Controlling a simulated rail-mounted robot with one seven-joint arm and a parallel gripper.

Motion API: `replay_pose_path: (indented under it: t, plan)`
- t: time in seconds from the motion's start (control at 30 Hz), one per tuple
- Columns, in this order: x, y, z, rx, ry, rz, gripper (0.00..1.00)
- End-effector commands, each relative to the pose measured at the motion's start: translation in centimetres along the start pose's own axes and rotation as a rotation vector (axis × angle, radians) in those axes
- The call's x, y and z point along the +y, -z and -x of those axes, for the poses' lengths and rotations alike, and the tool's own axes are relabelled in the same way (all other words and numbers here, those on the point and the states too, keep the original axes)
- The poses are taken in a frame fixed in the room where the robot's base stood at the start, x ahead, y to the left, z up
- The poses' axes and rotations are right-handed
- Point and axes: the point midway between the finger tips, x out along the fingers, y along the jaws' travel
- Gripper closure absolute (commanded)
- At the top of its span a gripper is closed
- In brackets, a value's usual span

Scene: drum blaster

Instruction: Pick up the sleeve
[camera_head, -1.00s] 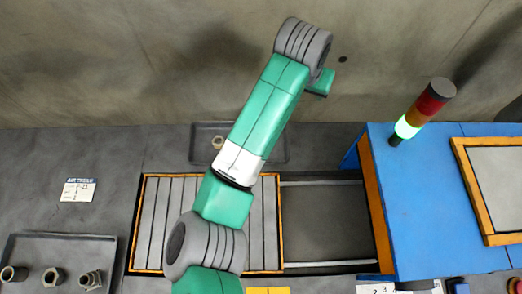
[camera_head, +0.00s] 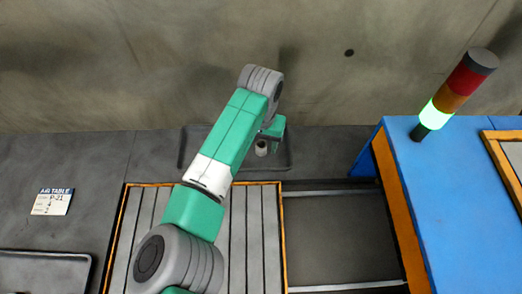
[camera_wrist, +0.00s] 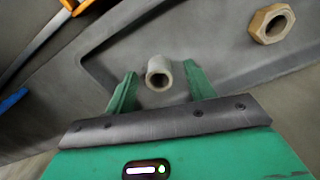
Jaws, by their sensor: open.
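The sleeve (camera_wrist: 158,72), a short grey hollow cylinder, is in the dark grey back tray (camera_wrist: 95,62). In the wrist view it shows between the two green fingers of my gripper (camera_wrist: 160,80), with a gap on each side. In the head view the sleeve (camera_head: 261,149) shows just below my gripper (camera_head: 268,140), near the right part of the tray (camera_head: 283,160). My gripper is open and points down toward it. I cannot tell the height of the fingertips above the tray.
A brownish hex nut (camera_wrist: 271,23) lies in the same tray, right of the sleeve; my arm hides it in the head view. A slatted orange-framed panel (camera_head: 255,240) lies in front. A blue cabinet (camera_head: 450,200) with a signal light (camera_head: 455,95) stands right.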

Motion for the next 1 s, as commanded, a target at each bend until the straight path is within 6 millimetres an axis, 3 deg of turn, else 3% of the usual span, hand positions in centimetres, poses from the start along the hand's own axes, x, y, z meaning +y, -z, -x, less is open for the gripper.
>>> replay_pose_path:
  t: [0.07, 0.3, 0.57, 0.6, 0.87, 1.0]
  plan:
    - [0.0, 0.0, -1.0, 0.0, 0.0, -0.001, 0.46]
    - [0.1, 0.0, -1.0, 0.001, -0.001, -0.001, 0.46]
    - [0.1, 0.0, -1.0, 0.001, 0.0, -0.001, 0.95]
    - [0.1, 0.0, -1.0, 0.001, 0.0, -0.001, 0.97]
    - [0.1, 0.0, -0.7, 0.001, 0.0, -0.001, 0.97]
    - [0.1, 0.0, 0.8, 0.002, -0.001, -0.001, 0.97]
